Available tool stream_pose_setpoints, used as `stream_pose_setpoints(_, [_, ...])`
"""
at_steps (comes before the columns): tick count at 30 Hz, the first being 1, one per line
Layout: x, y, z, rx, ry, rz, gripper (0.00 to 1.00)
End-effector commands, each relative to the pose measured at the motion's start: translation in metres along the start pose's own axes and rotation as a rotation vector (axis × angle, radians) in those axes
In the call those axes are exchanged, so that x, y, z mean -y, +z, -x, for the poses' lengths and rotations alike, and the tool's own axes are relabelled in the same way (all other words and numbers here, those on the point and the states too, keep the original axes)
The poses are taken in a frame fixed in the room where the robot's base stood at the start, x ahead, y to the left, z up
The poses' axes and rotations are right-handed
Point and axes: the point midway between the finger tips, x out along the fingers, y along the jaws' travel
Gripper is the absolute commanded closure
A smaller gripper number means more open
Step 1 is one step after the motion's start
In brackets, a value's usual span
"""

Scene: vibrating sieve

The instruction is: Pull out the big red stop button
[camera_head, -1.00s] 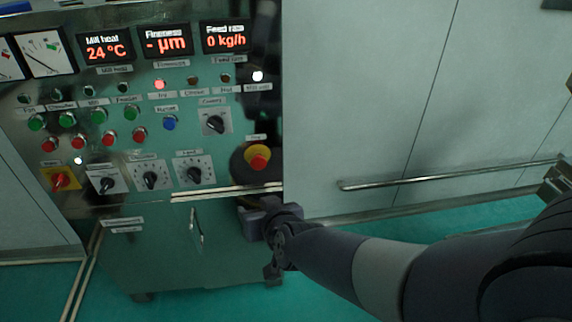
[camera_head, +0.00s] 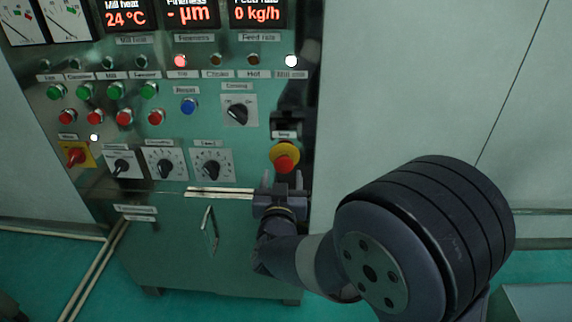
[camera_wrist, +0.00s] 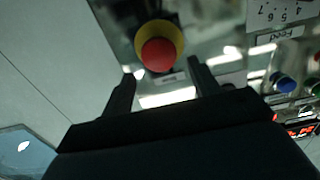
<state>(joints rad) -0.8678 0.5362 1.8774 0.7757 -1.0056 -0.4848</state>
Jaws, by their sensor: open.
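The big red stop button (camera_head: 284,162) sits on a yellow collar at the right edge of the green control panel, under a small label. It also shows in the wrist view (camera_wrist: 158,54), above the gap between the fingers. My gripper (camera_head: 282,182) is open and empty, just below the button in the head view, with its fingers pointing up toward the panel. In the wrist view its two dark fingers (camera_wrist: 162,82) are spread wide. The button lies beyond the fingertips, and I see no contact.
Left of the button are several rotary knobs (camera_head: 212,165), a red-and-yellow switch (camera_head: 76,155), and rows of green and red push buttons. A cabinet door handle (camera_head: 209,228) is below. The pale wall (camera_head: 400,90) to the right is clear.

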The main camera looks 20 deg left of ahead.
Motion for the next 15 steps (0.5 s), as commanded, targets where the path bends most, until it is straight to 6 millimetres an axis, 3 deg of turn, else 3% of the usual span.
stream_pose_setpoints(6, [-0.001, 0.001, -0.040, 0.001, 0.003, -0.001, 0.42])
stream_pose_setpoints(15, [-0.001, 0.001, -0.061, 0.001, -0.001, 0.000, 0.42])
